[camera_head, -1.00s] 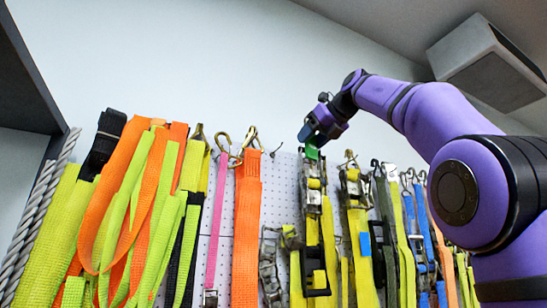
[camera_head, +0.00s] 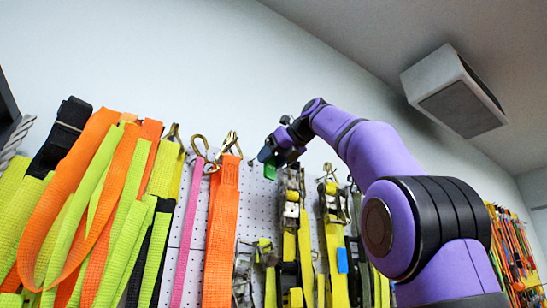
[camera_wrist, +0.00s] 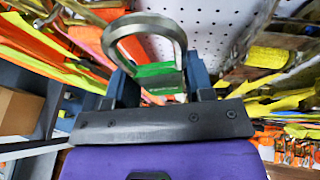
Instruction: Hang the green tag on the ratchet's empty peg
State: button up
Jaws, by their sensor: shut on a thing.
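My gripper (camera_head: 268,157) is shut on the green tag (camera_head: 270,170) and holds it up in front of the pegboard. In the head view the tag is between the wide orange strap and the top of a yellow-strap ratchet (camera_head: 291,195). In the wrist view the green tag (camera_wrist: 158,76) sits between the dark blue fingers (camera_wrist: 160,88). A thick grey metal ring (camera_wrist: 144,28) stands out beyond the tag. I cannot make out the empty peg; the gripper and tag may cover it.
The wide orange strap (camera_head: 222,235) and a pink strap (camera_head: 187,235) hang to the left. Another ratchet (camera_head: 332,205) on a yellow strap hangs to the right. White pegboard (camera_head: 255,200) shows bare below the tag. A grey box (camera_head: 455,92) is on the ceiling.

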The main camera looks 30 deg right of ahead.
jog(key=shift+w+f, duration=0.3)
jog(key=shift+w, duration=0.9)
jog(key=shift+w+f, duration=0.3)
jog(key=shift+w, duration=0.85)
jog(key=shift+w+f, duration=0.3)
jog(key=shift+w, duration=0.9)
jog(key=o, duration=1)
jog(key=v, duration=1)
jog(key=shift+s+d+r, duration=0.1)
jog(key=shift+s+r, duration=0.05)
jog(key=shift+s, duration=0.1)
